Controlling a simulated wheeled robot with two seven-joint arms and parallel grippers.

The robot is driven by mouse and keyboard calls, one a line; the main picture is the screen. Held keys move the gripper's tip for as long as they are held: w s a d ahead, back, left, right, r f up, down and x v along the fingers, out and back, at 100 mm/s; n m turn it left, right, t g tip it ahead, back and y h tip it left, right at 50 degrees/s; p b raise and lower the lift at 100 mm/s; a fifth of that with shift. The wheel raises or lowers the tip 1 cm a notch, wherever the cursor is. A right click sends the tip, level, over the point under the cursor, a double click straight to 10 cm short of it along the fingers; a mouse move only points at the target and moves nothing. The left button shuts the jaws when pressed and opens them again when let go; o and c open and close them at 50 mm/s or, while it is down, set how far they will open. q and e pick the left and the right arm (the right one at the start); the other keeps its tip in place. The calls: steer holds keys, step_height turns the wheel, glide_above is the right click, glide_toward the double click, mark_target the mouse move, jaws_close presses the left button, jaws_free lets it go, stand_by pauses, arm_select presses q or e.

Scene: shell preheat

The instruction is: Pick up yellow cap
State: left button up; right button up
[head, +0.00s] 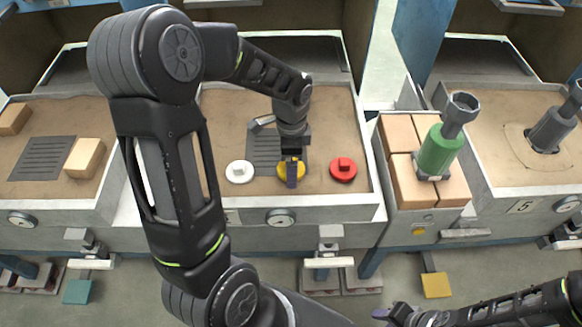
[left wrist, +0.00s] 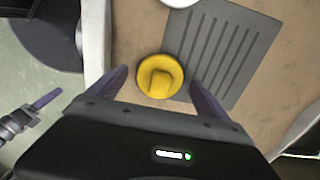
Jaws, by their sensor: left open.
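The yellow cap (head: 301,171) lies on the brown sand-like surface of the middle tray (head: 340,199), between a white cap (head: 239,171) and a red cap (head: 343,170). It is round with a raised block on top. My left gripper (head: 291,182) is above it, pointing down, and partly hides it in the head view. In the left wrist view the yellow cap (left wrist: 159,76) shows whole between the two spread, empty fingers. I cannot tell how high the fingertips are above it. My right gripper (head: 391,313) is low at the bottom right, away from the caps.
A dark grooved plate (left wrist: 222,50) lies beside the yellow cap. A green cylinder with a grey top (head: 439,150) stands on tan blocks (head: 412,184) to the right. The left tray (head: 85,210) holds light blocks and another grooved plate.

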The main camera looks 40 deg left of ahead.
arm_select(q)
steer(key=shift+c, duration=0.6)
steer(key=c, duration=1.3)
